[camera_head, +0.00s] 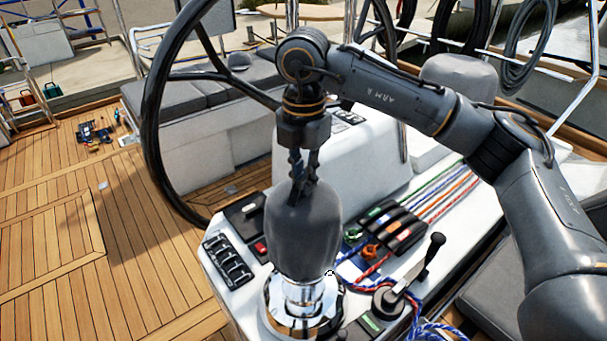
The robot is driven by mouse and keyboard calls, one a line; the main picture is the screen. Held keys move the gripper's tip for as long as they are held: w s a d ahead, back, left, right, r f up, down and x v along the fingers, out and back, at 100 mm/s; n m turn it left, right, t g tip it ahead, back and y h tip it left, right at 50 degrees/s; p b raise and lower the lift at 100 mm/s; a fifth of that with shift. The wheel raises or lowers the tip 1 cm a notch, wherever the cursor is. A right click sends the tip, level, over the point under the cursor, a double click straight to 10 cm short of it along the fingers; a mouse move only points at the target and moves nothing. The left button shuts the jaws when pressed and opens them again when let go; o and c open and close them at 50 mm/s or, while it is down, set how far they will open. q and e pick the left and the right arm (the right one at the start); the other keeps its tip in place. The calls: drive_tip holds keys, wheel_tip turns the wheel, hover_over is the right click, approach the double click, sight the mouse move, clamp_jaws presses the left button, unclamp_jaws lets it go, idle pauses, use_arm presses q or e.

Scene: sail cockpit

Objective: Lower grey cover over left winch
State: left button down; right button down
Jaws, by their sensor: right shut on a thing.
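The grey cover (303,235) hangs upright from my right gripper (303,183), whose fingers are shut on its narrow top. The chrome left winch (302,301) stands directly below the cover on the white console. The cover's lower edge hides the top of the winch, while the shiny lower drum and base show beneath it. I cannot tell how far the cover reaches down around the drum. My left gripper is not in view.
The black steering wheel (150,110) rises at the left. Black rope clutches (392,226) with coloured lines and a black-handled lever (430,258) stand right of the winch. A switch panel (228,262) is on its left. Another grey rounded cover (460,76) stands behind my arm.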

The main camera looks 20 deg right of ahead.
drive_tip(key=shift+f, duration=0.6)
drive_tip(key=shift+f+b, duration=2.55)
drive_tip(key=shift+f, duration=0.35)
drive_tip(key=shift+f+b, duration=3.15)
drive_tip(key=shift+f, duration=1.1)
drive_tip(key=c, duration=1.3)
unclamp_jaws()
